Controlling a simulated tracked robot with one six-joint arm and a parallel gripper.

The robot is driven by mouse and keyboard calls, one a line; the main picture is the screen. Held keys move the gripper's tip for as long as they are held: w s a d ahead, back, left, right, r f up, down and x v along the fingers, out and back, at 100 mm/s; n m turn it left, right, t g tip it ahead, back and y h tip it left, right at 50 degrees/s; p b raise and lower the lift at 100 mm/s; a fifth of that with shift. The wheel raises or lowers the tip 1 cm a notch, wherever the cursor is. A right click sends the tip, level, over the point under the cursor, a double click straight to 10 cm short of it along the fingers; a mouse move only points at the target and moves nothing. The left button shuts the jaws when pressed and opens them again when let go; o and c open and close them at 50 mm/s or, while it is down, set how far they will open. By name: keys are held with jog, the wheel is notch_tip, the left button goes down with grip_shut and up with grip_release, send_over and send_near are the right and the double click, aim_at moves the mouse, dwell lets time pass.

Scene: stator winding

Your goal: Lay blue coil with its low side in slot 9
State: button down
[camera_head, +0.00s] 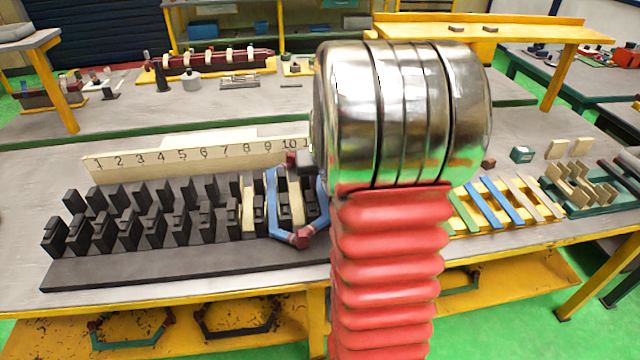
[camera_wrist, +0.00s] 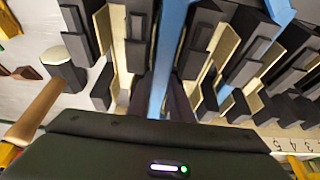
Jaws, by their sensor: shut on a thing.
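The blue coil (camera_head: 273,205) is at the right end of the row of dark stator teeth (camera_head: 180,222) in the head view, with dark red wrapping at its near corner. Its left side runs along the slots below the 9 and 10 marks; I cannot tell how deep it sits. Its other side is partly hidden by my arm. In the wrist view my gripper (camera_wrist: 168,50) is shut on one blue side of the coil (camera_wrist: 158,92), between dark fingers. Another blue stretch crosses the teeth at right. Cream liners (camera_head: 248,203) line some slots.
A number strip (camera_head: 195,152) stands behind the teeth, reading 1 to 10 before my arm hides it. Coloured strips lie in a yellow rack (camera_head: 508,202) on the right. A green tray (camera_head: 600,200) holds wooden pieces. The bench left of the stator is clear.

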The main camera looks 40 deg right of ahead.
jog(key=c, duration=1.5)
grip_release()
jog(key=shift+r, duration=0.95)
notch_tip(320, 180, up, 7)
jog(key=shift+r, duration=0.1)
dwell(0.4)
jog(key=shift+r, duration=0.15)
jog(key=v, duration=1.3)
jog(key=shift+s+a+r, duration=0.1)
jog(key=shift+s+r, duration=0.05)
jog(key=shift+s, duration=0.05)
